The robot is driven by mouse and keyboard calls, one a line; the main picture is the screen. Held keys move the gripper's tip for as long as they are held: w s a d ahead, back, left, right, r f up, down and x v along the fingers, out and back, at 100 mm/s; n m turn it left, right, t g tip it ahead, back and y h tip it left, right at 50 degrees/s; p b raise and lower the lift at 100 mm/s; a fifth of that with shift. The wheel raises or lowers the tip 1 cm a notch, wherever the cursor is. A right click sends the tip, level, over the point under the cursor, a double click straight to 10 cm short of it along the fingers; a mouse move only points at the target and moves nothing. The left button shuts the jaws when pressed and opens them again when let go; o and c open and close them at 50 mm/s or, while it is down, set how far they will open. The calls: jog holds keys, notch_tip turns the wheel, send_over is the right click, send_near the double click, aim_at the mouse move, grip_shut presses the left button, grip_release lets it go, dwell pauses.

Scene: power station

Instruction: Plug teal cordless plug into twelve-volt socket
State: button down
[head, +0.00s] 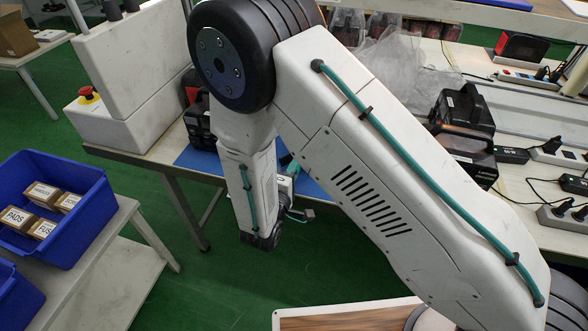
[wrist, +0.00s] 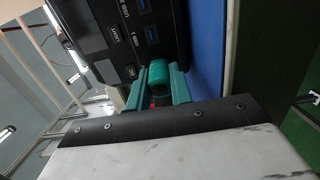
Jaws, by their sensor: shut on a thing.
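The teal plug (wrist: 159,73), with a ribbed body, is between the two teal fingers of my gripper (wrist: 158,84) in the wrist view. My gripper is shut on it. The plug's front is at the black panel of a power station (wrist: 122,28), close to the printed labels and below the blue USB ports. The twelve-volt socket cannot be made out, and I cannot tell whether the plug is in it or only near it. In the head view the power station (head: 196,118) is largely behind my arm, and the plug cannot be made out.
Another black unit (head: 463,110), power strips (head: 561,214) and cables lie on the right-hand bench. A blue bin (head: 83,232) with small boxes is at left. Green floor lies between.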

jog(key=shift+w, duration=0.15)
jog(key=c, duration=1.2)
grip_release()
jog(key=shift+o, duration=0.2)
jog(key=v, duration=0.7)
jog(key=shift+s, duration=0.35)
jog(key=shift+a, duration=0.15)
